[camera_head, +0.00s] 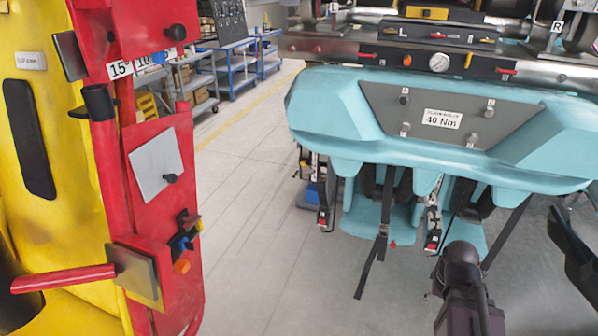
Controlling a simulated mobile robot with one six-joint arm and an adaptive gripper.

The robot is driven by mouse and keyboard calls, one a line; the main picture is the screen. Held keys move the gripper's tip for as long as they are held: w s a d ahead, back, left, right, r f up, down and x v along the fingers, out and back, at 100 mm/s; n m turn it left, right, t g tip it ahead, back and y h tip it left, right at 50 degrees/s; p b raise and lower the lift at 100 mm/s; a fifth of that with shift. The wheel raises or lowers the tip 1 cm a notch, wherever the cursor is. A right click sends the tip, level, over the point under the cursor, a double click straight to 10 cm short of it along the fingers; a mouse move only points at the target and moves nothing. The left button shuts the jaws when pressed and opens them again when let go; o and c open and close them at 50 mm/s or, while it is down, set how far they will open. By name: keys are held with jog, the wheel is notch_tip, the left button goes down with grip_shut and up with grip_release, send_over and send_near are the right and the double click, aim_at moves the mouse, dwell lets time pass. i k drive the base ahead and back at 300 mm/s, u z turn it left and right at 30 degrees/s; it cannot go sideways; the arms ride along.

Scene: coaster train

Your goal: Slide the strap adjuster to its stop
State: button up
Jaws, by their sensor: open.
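Black straps hang from the turquoise seat unit (440,180). The middle strap (368,268) hangs below its front, with a small dark fitting (383,230) that may be the strap adjuster; it is too small to be sure. A little red tab (393,244) hangs beside this fitting. Another black strap (507,232) runs down on the right. I see no stop that I can identify. A dark rounded part of my arm stands at the bottom right, in front of the lower seats. My gripper's fingers are not visible, and nothing is seen touching the straps.
A red and yellow panel structure (150,215) with a protruding red handle (62,278) fills the left side. A black object (573,252) is cut off at the right edge. Blue carts (235,68) stand at the back. The grey floor (255,240) between is clear.

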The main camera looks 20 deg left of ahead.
aim_at(304, 162)
jog(key=k, duration=0.3)
jog(key=z, duration=0.2)
jog(key=i, duration=1.2)
jog(key=u, duration=0.35)
